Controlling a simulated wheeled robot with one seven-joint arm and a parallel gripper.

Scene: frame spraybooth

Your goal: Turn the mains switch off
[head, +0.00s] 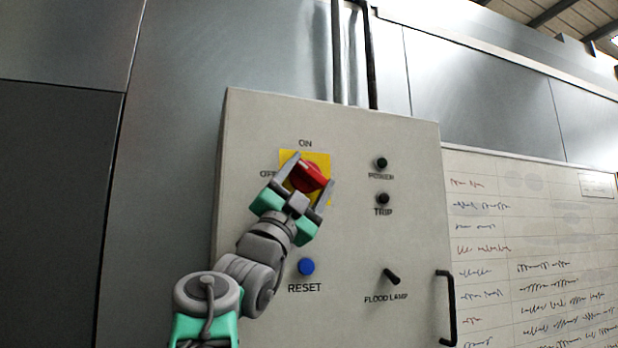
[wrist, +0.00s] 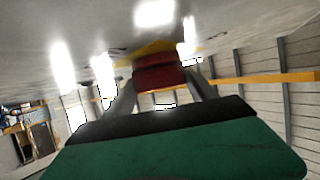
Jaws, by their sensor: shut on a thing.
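The mains switch is a red rotary knob (head: 308,177) on a yellow plate (head: 318,159), high on the left of a grey control panel. "ON" is printed above it and "OFF" to its left, partly hidden by my gripper. The knob's bar looks tilted, between upright and level. My gripper (head: 310,180) is shut on the red knob, with one finger on each side. In the wrist view, the red knob (wrist: 158,73) sits between the two fingers, and the yellow plate (wrist: 150,49) shows behind it.
Below the switch is a blue RESET button (head: 306,267). To the right are the POWER lamp (head: 382,163), the TRIP lamp (head: 383,199), the FLOOD LAMP lever (head: 391,277) and a black door handle (head: 447,308). A whiteboard (head: 540,240) stands right of the panel.

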